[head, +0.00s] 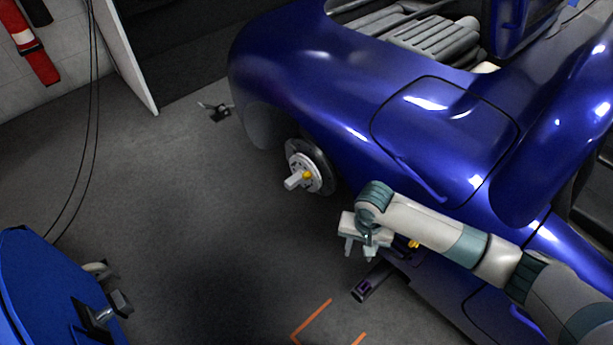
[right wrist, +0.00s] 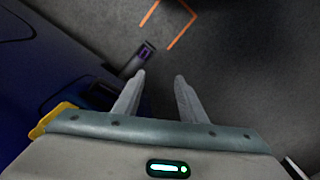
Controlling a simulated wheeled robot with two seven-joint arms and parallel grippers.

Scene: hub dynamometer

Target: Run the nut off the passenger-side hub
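The hub (head: 303,172) of the blue car shows in the head view, a grey disc with a pale flange below the front wing. My left gripper is not in view.
The blue car body (head: 350,140) fills the upper right. A dark bar with a purple end (head: 365,288) lies low beside the car, near orange floor marks (head: 312,318). A blue machine (head: 45,290) stands at the lower left. Grey floor (head: 190,210) between is clear.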

